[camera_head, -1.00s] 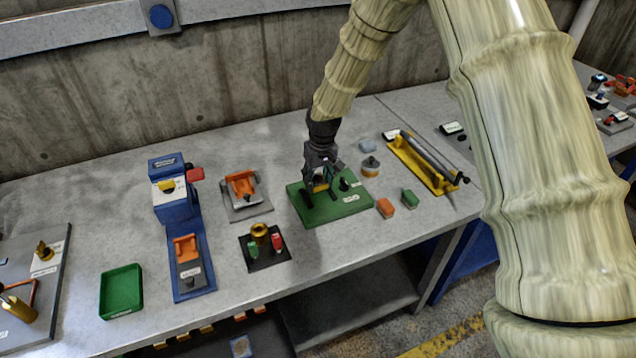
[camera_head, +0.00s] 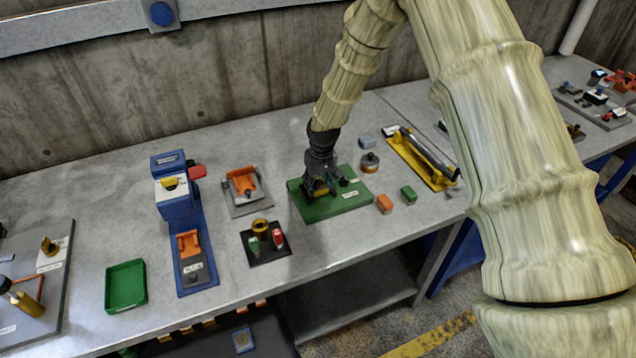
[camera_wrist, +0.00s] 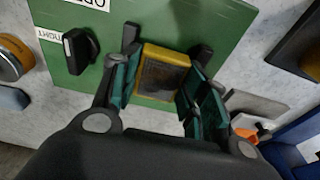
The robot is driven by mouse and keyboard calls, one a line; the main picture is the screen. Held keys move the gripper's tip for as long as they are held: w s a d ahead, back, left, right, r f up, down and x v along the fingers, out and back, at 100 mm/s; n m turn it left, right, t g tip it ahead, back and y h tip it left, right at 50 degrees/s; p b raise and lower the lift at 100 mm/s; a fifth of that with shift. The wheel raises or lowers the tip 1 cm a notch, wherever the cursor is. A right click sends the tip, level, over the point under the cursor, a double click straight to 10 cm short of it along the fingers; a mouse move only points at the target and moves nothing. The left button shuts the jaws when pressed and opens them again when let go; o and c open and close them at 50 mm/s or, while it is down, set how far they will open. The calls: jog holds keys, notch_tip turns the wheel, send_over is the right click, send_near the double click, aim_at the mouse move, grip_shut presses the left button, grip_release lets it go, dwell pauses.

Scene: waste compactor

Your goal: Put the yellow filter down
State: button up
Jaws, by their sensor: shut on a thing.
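The yellow filter (camera_wrist: 163,73) is a small block with a yellow rim and a dark grey face. In the wrist view it sits between the two teal-padded fingers of my gripper (camera_wrist: 157,88), over the green board (camera_wrist: 213,22). My gripper is shut on it. In the head view my gripper (camera_head: 318,190) is low over the left part of the green board (camera_head: 325,209), and the filter is mostly hidden by the fingers. I cannot tell whether the filter touches the board. A black knob (camera_wrist: 80,50) stands on the board beside the filter.
Left of the board are an orange part on a grey plate (camera_head: 243,186), a black plate with small parts (camera_head: 265,244), a blue press (camera_head: 180,205) and an empty green tray (camera_head: 125,287). To the right lie orange (camera_head: 384,203) and green (camera_head: 408,195) blocks and a yellow rack (camera_head: 425,165).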

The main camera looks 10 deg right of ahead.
aim_at(321, 189)
jog(key=shift+s+f, duration=0.25)
jog(key=shift+f, duration=0.2)
jog(key=o, duration=1.1)
jog(key=shift+f, duration=0.15)
jog(key=shift+c, duration=0.2)
jog(key=shift+w+f, duration=0.1)
jog(key=shift+d, duration=0.1)
notch_tip(321, 189, up, 2)
jog(key=shift+w, duration=0.15)
notch_tip(321, 189, up, 12)
jog(key=s+b, duration=0.1)
jog(key=b, duration=0.2)
jog(key=shift+s+f, duration=0.2)
jog(key=shift+s, duration=0.2)
